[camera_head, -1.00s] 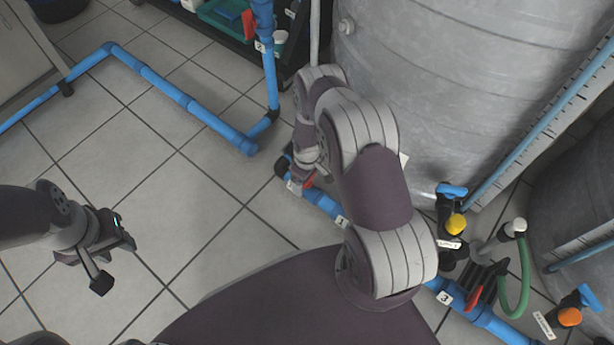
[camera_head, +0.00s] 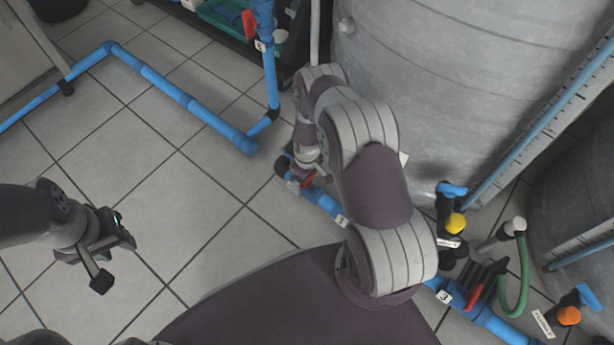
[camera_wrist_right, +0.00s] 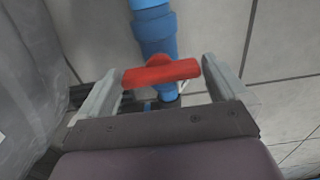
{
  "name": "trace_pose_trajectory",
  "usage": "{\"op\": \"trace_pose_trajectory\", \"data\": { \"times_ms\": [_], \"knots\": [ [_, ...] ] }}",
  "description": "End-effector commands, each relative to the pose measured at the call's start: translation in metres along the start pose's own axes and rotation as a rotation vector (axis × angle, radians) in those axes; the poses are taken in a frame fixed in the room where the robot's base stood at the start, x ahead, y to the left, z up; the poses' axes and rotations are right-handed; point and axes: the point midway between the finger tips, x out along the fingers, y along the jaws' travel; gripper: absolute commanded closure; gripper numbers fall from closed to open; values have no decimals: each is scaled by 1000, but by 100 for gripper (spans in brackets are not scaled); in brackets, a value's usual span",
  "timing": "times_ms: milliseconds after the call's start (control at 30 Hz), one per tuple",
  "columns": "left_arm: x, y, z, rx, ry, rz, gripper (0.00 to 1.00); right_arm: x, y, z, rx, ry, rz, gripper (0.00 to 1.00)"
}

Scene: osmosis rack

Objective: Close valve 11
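A red valve handle (camera_wrist_right: 160,73) on a blue pipe (camera_wrist_right: 157,35) lies crosswise between the two fingers of my right gripper (camera_wrist_right: 163,68) in the right wrist view. The fingers are apart, one near each end of the handle; I cannot tell whether they touch it. In the head view the red handle (camera_head: 307,182) shows at the pipe's end by the tank, partly hidden by my right arm. No label reading 11 can be made out. My left gripper (camera_head: 108,262) is open and empty above the tiled floor at the left.
A large grey tank (camera_head: 440,90) stands right behind my right arm. Further right are a yellow-capped valve (camera_head: 455,223), another red valve handle (camera_head: 474,297) and a green hose (camera_head: 523,280). Blue pipes (camera_head: 170,92) run along the floor at the left. Open tiles lie between.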

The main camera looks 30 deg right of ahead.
Motion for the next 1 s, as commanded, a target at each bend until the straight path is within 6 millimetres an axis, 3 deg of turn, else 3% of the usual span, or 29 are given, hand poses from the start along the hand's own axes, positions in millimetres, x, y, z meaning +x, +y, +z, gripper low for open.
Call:
{"op": "trace_pose_trajectory", "data": {
  "times_ms": [300, 500, 667, 1000],
  "knots": [
    [-51, 0, -6, 0, 0, 0, 61, -79, 0, 0, 0, 1, 1, 0],
    [-70, 0, -8, 0, 0, 0, 61, -118, 0, 0, 1, 1, 1, 0],
    [-74, 0, -9, 0, 0, 0, 61, -127, 0, 0, 1, 0, 0, 0],
    [-73, 0, -9, 0, 0, 0, 61, -126, 0, 0, 1, 0, 0, 0]
  ]
}}
